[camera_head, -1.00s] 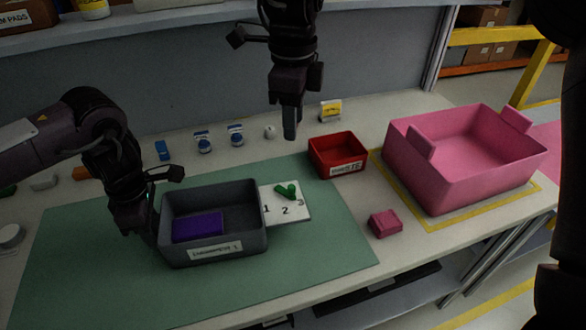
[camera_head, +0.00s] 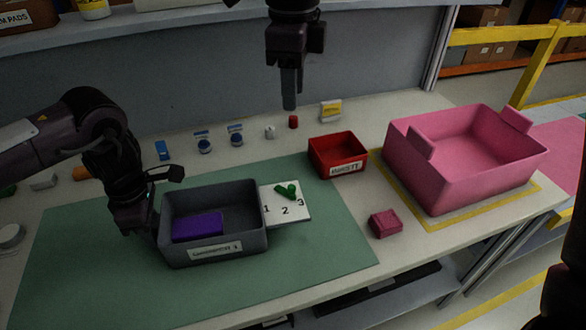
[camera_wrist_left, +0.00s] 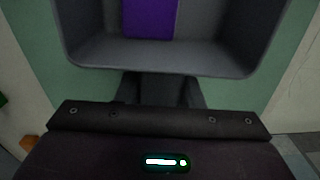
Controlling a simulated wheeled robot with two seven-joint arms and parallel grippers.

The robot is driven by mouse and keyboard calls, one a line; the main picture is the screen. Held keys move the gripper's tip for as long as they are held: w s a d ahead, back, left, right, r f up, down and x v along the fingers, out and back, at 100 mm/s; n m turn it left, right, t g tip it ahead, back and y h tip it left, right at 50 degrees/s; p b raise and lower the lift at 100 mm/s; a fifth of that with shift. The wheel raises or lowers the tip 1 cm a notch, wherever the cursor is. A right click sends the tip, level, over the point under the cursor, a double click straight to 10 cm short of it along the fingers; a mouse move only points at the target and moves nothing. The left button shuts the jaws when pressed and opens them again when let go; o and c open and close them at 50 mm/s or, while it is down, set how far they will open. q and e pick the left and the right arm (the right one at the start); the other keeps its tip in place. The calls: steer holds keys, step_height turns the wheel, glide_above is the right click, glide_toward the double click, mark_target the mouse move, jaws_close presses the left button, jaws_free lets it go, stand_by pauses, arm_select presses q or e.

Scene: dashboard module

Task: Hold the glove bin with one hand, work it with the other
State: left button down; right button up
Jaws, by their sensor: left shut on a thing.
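A grey open bin (camera_head: 215,249) with a white front label stands on the green mat, with a purple block (camera_head: 198,226) inside it. My left gripper (camera_head: 152,229) is at the bin's left wall and shut on it. In the left wrist view, the bin's grey wall (camera_wrist_left: 160,58) meets my gripper fingers (camera_wrist_left: 158,90), and the purple block (camera_wrist_left: 150,15) shows inside. My right gripper (camera_head: 289,106) points down over the back of the table, beside a small red item (camera_head: 293,122). Its fingers overlap in this view, so its opening is unclear.
A white numbered card (camera_head: 287,212) with green pieces (camera_head: 287,190) lies right of the bin. A red bin (camera_head: 338,170), a pink block (camera_head: 385,223) and a large pink crate (camera_head: 450,188) stand further right. Small bottles (camera_head: 236,140) line the back. The front mat (camera_head: 270,275) is clear.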

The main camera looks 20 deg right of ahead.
step_height(320, 180, up, 3)
steer(key=shift+s+f, duration=0.1)
steer(key=shift+f, duration=0.1)
steer(key=shift+d+f, duration=0.15)
steer(key=shift+f, duration=0.1)
steer(key=c, duration=0.5)
steer(key=d+f+n+y, duration=0.1)
steer(key=d+f, duration=0.1)
steer(key=w+d+f+n+g+y, duration=0.1)
steer(key=f+n+y, duration=0.1)
steer(key=f, duration=0.1)
steer(key=w+d+f+n+g+y, duration=0.1)
steer(key=d+f+y, duration=0.1)
steer(key=shift+d+f+n, duration=0.3)
jaws_close()
steer(key=d+f+n+y, duration=0.3)
steer(key=d+f+y, duration=0.1)
steer(key=d+f, duration=0.4)
glide_toward(286, 188)
step_height(286, 188, down, 3)
steer(key=s+d, duration=0.2)
steer(key=a, duration=0.1)
steer(key=s+a, duration=0.1)
steer(key=a, duration=0.1)
steer(key=shift+a+f+n, duration=0.15)
steer(key=shift+a+n, duration=0.15)
steer(key=shift+a, duration=0.45)
